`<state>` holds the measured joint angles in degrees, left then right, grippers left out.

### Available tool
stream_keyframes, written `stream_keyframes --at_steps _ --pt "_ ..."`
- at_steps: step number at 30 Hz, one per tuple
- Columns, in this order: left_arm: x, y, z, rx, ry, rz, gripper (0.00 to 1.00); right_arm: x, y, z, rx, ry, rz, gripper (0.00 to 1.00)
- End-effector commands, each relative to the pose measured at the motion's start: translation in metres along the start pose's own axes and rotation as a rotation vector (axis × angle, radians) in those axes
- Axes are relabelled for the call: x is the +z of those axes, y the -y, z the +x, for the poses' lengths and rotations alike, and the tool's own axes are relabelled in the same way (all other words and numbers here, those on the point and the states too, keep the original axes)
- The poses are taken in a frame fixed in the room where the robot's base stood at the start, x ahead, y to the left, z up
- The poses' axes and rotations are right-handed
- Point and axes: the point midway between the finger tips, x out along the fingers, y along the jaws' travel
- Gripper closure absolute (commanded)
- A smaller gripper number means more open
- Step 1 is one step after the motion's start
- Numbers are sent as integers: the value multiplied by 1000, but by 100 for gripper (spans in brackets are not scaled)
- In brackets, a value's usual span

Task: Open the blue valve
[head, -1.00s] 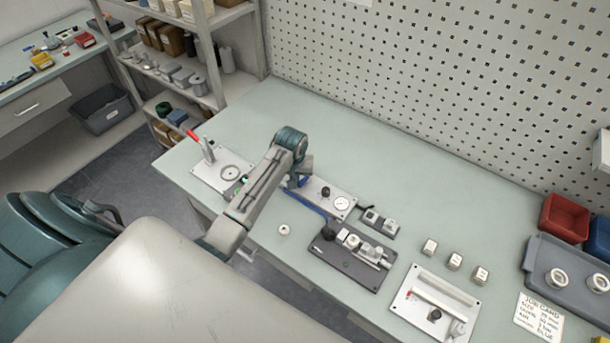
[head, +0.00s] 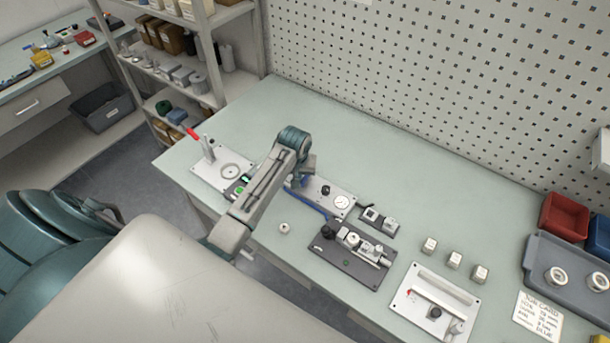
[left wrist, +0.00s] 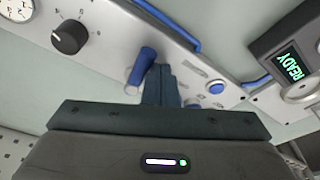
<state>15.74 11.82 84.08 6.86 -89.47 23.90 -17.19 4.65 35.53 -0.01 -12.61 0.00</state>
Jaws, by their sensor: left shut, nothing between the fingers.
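The blue valve handle (left wrist: 141,70) shows in the left wrist view as a short blue lever angled across the edge of a pale panel (left wrist: 110,30). My left gripper (left wrist: 160,72) is shut and empty. Its fingertips are right beside the handle, on its right in that view; I cannot tell whether they touch it. In the head view my left wrist reaches down over the same panel (head: 340,213), and a little blue (head: 298,182) shows beside it. The fingertips are mostly hidden there. My right gripper is not in view.
The panel carries a black knob (left wrist: 69,37), a gauge (left wrist: 17,9) and a blue button (left wrist: 216,87). A blue tube (left wrist: 165,22) runs along it. A display reading READY (left wrist: 290,62) is nearby. A dark fixture (head: 350,262) stands to the right; the table behind is clear.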

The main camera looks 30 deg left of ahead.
Motion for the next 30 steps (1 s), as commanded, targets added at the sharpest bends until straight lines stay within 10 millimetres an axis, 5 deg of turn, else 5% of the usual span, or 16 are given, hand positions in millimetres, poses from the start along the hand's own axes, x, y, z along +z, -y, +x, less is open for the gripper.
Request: stream_keyframes --at_steps 30 --pt "12 -16 -2 1 1 0 100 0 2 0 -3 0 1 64"
